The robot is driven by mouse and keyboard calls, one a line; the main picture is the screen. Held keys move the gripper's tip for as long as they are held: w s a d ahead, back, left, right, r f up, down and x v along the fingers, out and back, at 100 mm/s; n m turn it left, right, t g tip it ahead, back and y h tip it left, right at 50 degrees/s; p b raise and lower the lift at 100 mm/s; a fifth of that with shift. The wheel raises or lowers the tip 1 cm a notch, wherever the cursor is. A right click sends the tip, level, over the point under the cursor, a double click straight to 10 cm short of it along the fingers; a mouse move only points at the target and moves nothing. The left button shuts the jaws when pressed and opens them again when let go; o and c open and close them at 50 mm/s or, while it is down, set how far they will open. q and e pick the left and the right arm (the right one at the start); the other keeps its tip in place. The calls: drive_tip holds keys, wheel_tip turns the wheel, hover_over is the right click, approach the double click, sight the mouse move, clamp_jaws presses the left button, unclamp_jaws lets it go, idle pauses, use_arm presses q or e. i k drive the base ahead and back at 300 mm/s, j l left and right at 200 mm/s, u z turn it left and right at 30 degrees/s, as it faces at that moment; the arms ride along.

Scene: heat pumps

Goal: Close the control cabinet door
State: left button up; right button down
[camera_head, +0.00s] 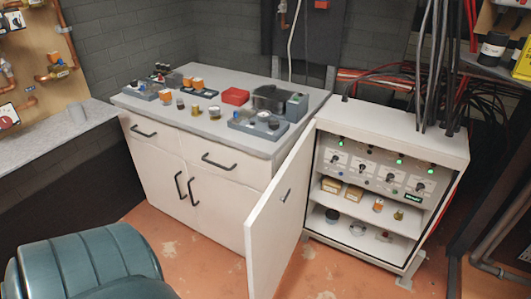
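The control cabinet (392,126) is a white box on feet at the right, with cables rising from its top. Its door (277,226) is hinged on the cabinet's left side and stands wide open, swung out toward me. A dark handle (287,194) shows on the door. Inside are a control panel (375,170) with green lights and knobs, and shelves holding several small parts. Neither of my grippers is in view.
A white cupboard (190,180) with a grey top full of small devices stands left of the open door. A teal padded seat (85,262) is at the lower left. Pipes (500,240) run at the right edge. Orange floor (335,270) lies clear before the cabinet.

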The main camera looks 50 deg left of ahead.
sight(272, 231)
drive_tip(key=k+j, duration=0.1)
drive_tip(key=j, duration=0.3)
drive_tip(key=k+j, duration=0.1)
drive_tip(key=j, duration=0.75)
drive_tip(key=i+j, duration=0.1)
drive_tip(key=j, duration=0.35)
drive_tip(key=i+j, duration=0.1)
drive_tip(key=j, duration=0.35)
drive_tip(key=i+j, duration=0.1)
drive_tip(key=j, duration=0.35)
